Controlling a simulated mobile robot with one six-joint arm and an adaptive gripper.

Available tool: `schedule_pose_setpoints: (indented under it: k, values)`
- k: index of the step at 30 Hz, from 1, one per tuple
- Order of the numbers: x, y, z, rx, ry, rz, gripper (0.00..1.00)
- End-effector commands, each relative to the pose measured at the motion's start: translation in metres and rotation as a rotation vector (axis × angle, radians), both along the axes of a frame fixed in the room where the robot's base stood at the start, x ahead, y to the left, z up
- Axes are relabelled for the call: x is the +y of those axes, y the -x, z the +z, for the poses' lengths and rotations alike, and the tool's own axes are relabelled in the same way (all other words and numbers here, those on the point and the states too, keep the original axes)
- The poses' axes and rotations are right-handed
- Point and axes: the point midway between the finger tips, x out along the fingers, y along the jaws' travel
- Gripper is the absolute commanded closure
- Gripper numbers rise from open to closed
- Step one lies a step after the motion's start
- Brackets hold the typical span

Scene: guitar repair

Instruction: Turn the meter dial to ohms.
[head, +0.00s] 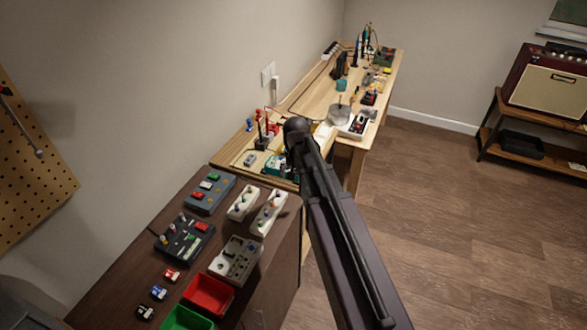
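I cannot make out the meter or its dial for sure in the head view. A small yellow patch (291,149) shows beside my arm on the near part of the wooden workbench (232,153), but it is too small and too covered to name. My arm rises from the bottom right and ends in a dark rounded joint over that bench. My gripper is not visible; the arm hides what lies behind it.
A dark cabinet top (130,263) in front holds several trays of parts, a red bin (209,295) and a green bin (188,318). The bench beyond carries tools and a round tin (340,114). An amplifier (548,82) stands on a shelf at right. The floor between is clear.

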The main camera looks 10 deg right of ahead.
Motion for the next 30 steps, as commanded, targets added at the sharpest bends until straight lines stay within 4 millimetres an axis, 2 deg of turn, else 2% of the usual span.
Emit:
schedule_pose_setpoints:
  k: [3,30]
  values:
    - [0.000,0.019,-0.011,0.000,0.000,0.032,0.01]
    - [-0.002,0.130,-0.064,0.000,0.000,0.272,0.01]
